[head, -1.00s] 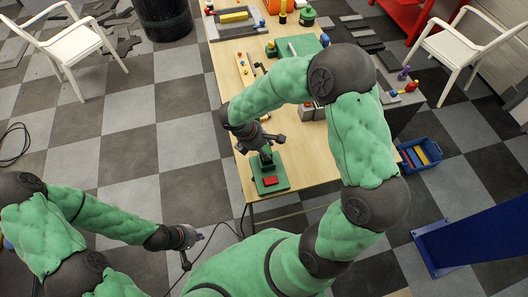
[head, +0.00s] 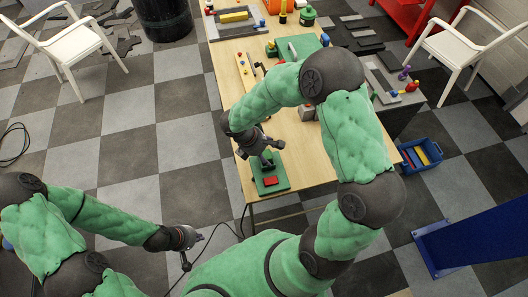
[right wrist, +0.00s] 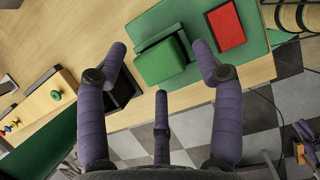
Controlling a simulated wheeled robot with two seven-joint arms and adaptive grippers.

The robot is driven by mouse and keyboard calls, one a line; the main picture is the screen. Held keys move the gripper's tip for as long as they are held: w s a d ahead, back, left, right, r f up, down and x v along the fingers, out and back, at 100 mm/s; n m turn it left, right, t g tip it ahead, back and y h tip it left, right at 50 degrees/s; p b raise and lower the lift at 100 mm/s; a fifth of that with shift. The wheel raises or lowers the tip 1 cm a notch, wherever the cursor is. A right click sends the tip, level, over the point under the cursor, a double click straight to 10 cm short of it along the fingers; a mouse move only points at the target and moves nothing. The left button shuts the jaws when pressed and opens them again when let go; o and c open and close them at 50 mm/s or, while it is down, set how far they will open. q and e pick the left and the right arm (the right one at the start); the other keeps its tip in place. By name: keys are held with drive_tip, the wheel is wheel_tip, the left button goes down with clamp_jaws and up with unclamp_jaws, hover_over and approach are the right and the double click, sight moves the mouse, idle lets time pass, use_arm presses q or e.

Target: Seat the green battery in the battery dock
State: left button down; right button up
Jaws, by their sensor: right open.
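A green block, seemingly the green battery (right wrist: 160,62), stands at the left part of a flat green base (right wrist: 265,20) with a red pad (right wrist: 225,27). I take this base for the battery dock; it also shows in the head view (head: 283,183) at the table's near edge. How deep the block sits is not clear. My right gripper (right wrist: 160,78) is open above the block, its three dark fingers spread around it and apart from it. It shows in the head view (head: 266,147). My left gripper (head: 188,237) hangs over the floor, away from the table; its fingers are too small to read.
The wooden table (head: 228,80) carries several parts toward its far end, including a grey tray (head: 215,32). A small dark box (right wrist: 122,88) stands left of the block. A blue bin (head: 420,155) is on the floor at right.

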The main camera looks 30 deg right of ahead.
drive_tip(key=shift+r, duration=0.1)
drive_tip(key=shift+r, duration=0.2)
drive_tip(key=p+v, duration=0.1)
drive_tip(key=v, duration=1)
drive_tip(key=shift+r, duration=0.35)
drive_tip(key=shift+a, duration=0.1)
